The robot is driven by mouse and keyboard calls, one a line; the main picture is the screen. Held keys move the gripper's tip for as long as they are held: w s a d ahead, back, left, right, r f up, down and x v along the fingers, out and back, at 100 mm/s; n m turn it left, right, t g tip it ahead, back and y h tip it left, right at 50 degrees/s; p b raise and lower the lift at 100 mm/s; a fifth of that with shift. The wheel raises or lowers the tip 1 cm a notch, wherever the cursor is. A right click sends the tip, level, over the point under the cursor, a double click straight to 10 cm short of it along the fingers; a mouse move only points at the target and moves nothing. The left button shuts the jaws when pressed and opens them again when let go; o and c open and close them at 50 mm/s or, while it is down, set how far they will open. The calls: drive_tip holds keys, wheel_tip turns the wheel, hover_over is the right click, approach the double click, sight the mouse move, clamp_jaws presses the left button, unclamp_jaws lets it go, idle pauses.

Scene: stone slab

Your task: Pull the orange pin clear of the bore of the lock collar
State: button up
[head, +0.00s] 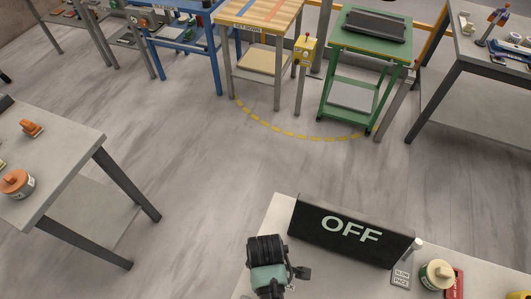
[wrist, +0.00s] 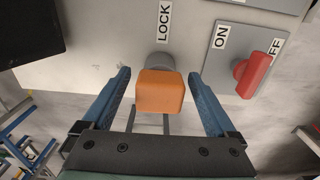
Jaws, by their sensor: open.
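The orange pin (wrist: 160,94) shows its squared head in the middle of the wrist view. Behind it is the grey round lock collar (wrist: 160,62), on a pale panel below a LOCK label (wrist: 164,21). The head hides the rest of the pin and the bore. My gripper (wrist: 160,75) is open, with one blue finger on each side of the pin's head. A gap shows between the head and each finger. Neither the pin nor the collar can be made out in the head view.
A red switch handle (wrist: 258,73) on an ON/OFF plate stands right of my right finger. A black block (wrist: 30,32) is at upper left. In the head view, a black OFF sign (head: 350,231) stands on the near bench, with a tin (head: 437,275) to its right.

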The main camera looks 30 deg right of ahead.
drive_tip(key=shift+f, duration=0.2)
drive_tip(key=shift+r, duration=0.1)
clamp_jaws()
